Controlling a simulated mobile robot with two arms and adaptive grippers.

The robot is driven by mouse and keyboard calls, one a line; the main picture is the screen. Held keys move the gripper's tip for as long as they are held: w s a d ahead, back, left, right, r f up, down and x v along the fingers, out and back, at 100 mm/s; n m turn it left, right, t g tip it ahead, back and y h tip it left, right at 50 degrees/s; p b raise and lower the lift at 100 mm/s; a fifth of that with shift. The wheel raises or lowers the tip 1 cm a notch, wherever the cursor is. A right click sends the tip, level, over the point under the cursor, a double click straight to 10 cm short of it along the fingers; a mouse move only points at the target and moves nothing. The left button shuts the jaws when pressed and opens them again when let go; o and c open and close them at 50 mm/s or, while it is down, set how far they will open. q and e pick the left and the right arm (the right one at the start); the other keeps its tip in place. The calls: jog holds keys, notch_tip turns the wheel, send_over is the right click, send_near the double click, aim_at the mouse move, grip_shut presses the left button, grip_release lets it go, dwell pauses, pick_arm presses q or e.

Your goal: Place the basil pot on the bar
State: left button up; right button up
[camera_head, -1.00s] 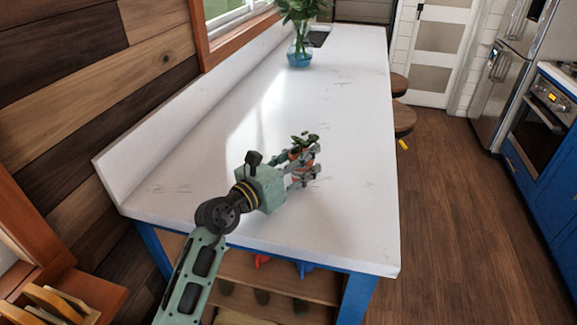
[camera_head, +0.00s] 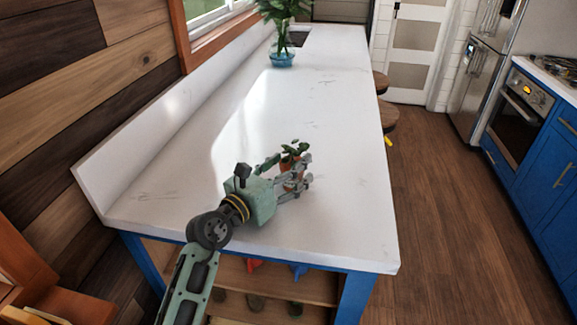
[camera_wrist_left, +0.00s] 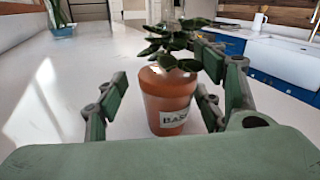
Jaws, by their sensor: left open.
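The basil pot (camera_wrist_left: 168,97) is a terracotta pot with green leaves and a white label reading "BAS". It stands upright on the white bar (camera_head: 330,120), near its front end. In the head view the basil pot (camera_head: 290,161) is partly hidden by my left gripper (camera_head: 290,172). In the left wrist view my left gripper (camera_wrist_left: 160,110) is open, with its fingers on either side of the pot. A gap shows between the left finger and the pot; the right finger is closer to it. My right gripper is not in view.
A glass vase with green stems (camera_head: 281,58) stands far back on the bar. Stools (camera_head: 388,116) stand along the bar's right side. Blue cabinets with an oven (camera_head: 520,105) are across the wooden floor. The bar around the pot is clear.

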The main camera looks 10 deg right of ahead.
pick_arm(q)
jog(key=shift+r, duration=0.3)
jog(key=b+v, duration=0.1)
jog(key=v, duration=1.1)
jog(key=shift+f, duration=0.1)
